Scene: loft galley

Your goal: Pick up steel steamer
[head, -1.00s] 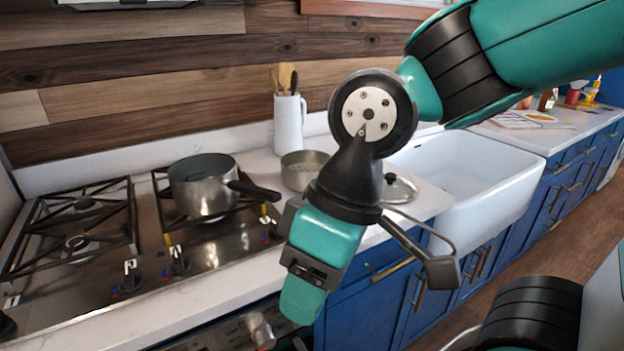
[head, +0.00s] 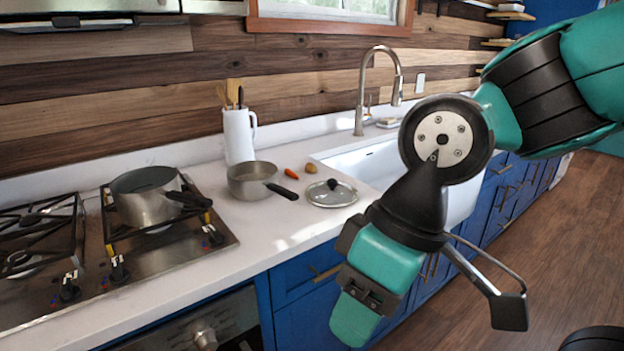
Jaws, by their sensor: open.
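Two steel vessels with black handles are in view, and I cannot tell for sure which is the steel steamer. The smaller steel pan (head: 250,181) stands upright on the white counter, its handle pointing right. The larger steel pot (head: 145,197) stands on a stove grate to its left. A round lid (head: 332,193) with a black knob lies on the counter right of the smaller pan. My gripper (head: 432,316) is open and empty, in front of the counter's edge, right of and nearer than both vessels. It touches neither.
A white jug (head: 239,138) with wooden utensils stands behind the smaller pan. A carrot (head: 291,173) and a small brownish item (head: 311,168) lie near the lid. The white sink (head: 362,166) and tall faucet (head: 360,95) are farther right. Counter in front of the smaller pan is clear.

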